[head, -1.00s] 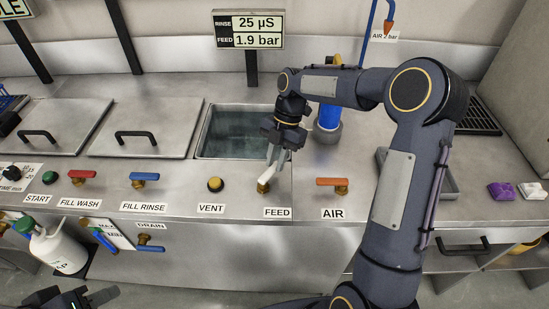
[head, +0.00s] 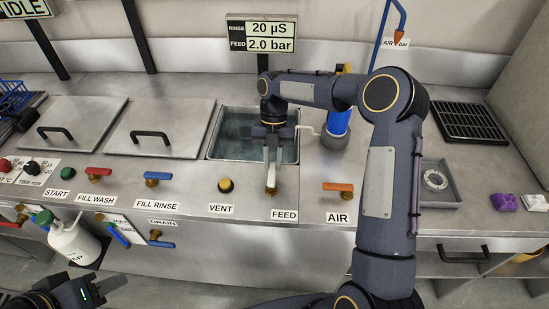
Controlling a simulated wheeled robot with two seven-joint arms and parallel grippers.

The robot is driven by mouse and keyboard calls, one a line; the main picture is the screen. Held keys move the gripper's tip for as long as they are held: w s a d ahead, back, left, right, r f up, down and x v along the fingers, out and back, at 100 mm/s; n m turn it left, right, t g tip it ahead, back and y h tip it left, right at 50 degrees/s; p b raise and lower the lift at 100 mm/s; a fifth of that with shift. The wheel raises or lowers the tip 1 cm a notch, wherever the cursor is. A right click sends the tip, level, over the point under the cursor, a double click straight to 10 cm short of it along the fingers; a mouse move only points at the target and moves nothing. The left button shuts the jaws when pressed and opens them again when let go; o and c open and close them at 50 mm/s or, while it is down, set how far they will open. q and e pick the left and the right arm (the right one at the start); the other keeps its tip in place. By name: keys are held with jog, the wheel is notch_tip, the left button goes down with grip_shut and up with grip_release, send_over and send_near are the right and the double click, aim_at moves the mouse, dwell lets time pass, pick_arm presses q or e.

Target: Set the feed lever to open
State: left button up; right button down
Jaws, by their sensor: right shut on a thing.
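The feed lever (head: 271,182) has a pale handle on a brass valve, just behind the FEED label (head: 284,215) on the steel counter. Its handle points away from the front edge, toward the open basin. My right gripper (head: 272,163) reaches down over it and is shut on the handle, hiding part of it. The display (head: 262,34) reads rinse 20 µS and feed 2.0 bar. My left gripper (head: 105,287) is at the bottom left, away from the counter controls; its jaw opening is unclear.
The orange air lever (head: 338,187) is right of the feed lever, and the yellow vent button (head: 226,185) is to its left. The open basin (head: 225,147) lies behind. A grey tray (head: 450,199) with a ring-shaped part is at the right.

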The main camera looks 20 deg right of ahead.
dwell(0.4)
jog(key=c, duration=1.3)
grip_release()
jog(key=shift+v, duration=3.95)
